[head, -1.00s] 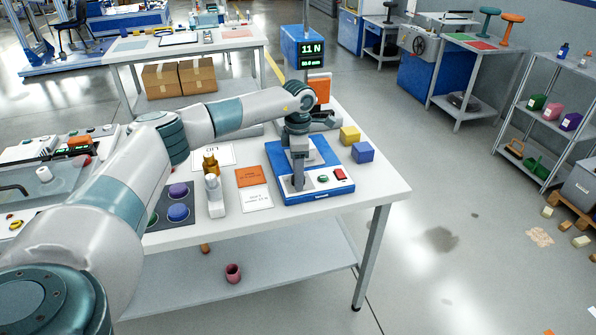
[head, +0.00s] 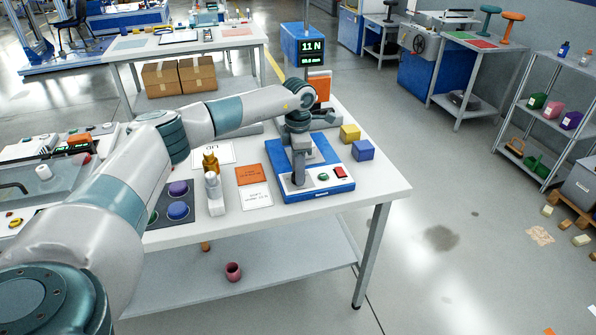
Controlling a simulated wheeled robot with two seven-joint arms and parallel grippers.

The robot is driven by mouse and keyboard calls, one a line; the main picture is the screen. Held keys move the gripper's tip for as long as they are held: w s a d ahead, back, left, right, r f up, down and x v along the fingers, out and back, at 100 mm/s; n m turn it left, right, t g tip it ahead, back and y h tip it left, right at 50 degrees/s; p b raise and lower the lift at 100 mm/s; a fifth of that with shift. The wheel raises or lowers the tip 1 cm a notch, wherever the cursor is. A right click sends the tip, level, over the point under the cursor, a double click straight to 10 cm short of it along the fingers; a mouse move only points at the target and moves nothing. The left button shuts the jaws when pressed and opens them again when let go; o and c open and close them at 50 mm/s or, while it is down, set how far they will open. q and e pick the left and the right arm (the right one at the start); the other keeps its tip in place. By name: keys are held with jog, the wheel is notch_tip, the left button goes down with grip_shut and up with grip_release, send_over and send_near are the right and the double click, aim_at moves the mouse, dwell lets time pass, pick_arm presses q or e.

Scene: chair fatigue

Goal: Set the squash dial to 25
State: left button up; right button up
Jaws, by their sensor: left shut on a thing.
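A blue test machine (head: 318,194) stands on the white table, with a green button (head: 323,177) and a red switch (head: 340,171) on its front panel. My left gripper (head: 298,184) points down at the left part of that panel and is shut on the squash dial. The dial itself is hidden by the fingers, so its setting cannot be read. The display (head: 312,53) above the machine reads 11 N, with a smaller mm line under it that is too small to read surely. My right gripper is not in view.
A yellow cube (head: 350,133) and a blue cube (head: 363,151) sit right of the machine. An orange card (head: 250,174), a white card (head: 256,197) and a bottle (head: 213,194) stand or lie to its left. The table's front right corner is clear.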

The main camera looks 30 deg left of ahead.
pick_arm(q)
jog(key=n, duration=0.4)
jog(key=shift+b, duration=0.35)
jog(key=shift+n, duration=1.3)
jog(key=n, duration=0.3)
jog(key=shift+r+n, duration=0.1)
jog(key=shift+n, duration=0.3)
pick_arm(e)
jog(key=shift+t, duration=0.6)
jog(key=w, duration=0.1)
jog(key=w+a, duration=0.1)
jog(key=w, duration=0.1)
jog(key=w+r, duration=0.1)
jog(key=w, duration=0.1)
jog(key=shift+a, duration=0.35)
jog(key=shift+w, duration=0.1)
pick_arm(q)
jog(key=o, duration=1)
jog(key=shift+o, duration=0.2)
